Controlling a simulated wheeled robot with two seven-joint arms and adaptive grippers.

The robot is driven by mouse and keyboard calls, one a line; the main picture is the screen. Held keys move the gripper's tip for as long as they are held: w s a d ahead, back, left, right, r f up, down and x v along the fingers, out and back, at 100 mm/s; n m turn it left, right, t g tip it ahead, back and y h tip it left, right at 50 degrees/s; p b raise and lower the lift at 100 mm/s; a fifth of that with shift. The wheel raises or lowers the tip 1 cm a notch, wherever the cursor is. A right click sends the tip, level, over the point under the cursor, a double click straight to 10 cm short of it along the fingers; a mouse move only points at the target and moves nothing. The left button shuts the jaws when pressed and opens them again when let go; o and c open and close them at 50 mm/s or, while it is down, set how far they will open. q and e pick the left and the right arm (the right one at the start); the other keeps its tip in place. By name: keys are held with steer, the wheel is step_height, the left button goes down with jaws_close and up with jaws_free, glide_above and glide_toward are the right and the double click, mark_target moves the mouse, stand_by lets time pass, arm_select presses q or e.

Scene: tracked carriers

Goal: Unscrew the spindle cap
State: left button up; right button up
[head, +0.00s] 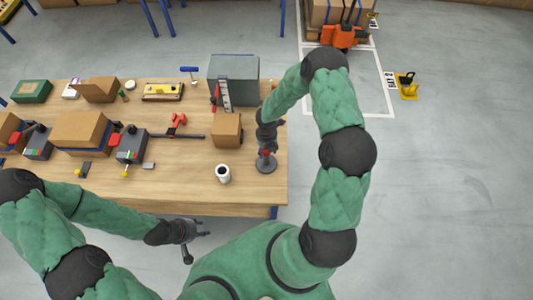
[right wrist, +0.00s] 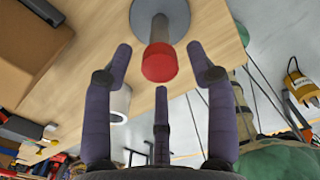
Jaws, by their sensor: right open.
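The spindle is a grey post (right wrist: 159,28) on a round grey base (head: 266,166), near the table's right edge. Its red cap (head: 266,154) also shows in the right wrist view (right wrist: 160,64), on the end of the post. My right gripper (head: 266,143) is open just above the cap. In the right wrist view its three dark fingers (right wrist: 159,61) are spread around the cap, with visible gaps on both sides; I see no contact. My left gripper (head: 197,246) hangs empty in front of the table's front edge, its fingers spread apart.
A white cylinder (head: 223,174) stands left of the spindle base, and a cardboard box (head: 226,130) stands behind it. A grey metal box (head: 238,72) is at the back right. Several tools and boxes crowd the table's left. Bare wood (head: 190,190) lies along the front.

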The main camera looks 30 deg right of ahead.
steer(key=m+b, duration=0.2)
steer(key=m, duration=0.2)
steer(key=shift+f+b, duration=0.25)
steer(key=shift+b, duration=0.15)
steer(key=m+b, duration=0.1)
steer(key=m, duration=0.2)
steer(key=shift+r+b, duration=0.15)
steer(key=shift+b, duration=0.15)
steer(key=m+b, duration=0.3)
steer(key=m, duration=0.1)
steer(key=m+b, duration=0.2)
steer(key=m, duration=0.1)
steer(key=shift+f+m+b, duration=0.2)
steer(key=shift+m+b, duration=0.2)
steer(key=shift+r+m+b, duration=0.15)
steer(key=shift+m+b, duration=0.3)
steer(key=shift+m, duration=0.35)
steer(key=shift+r, duration=0.1)
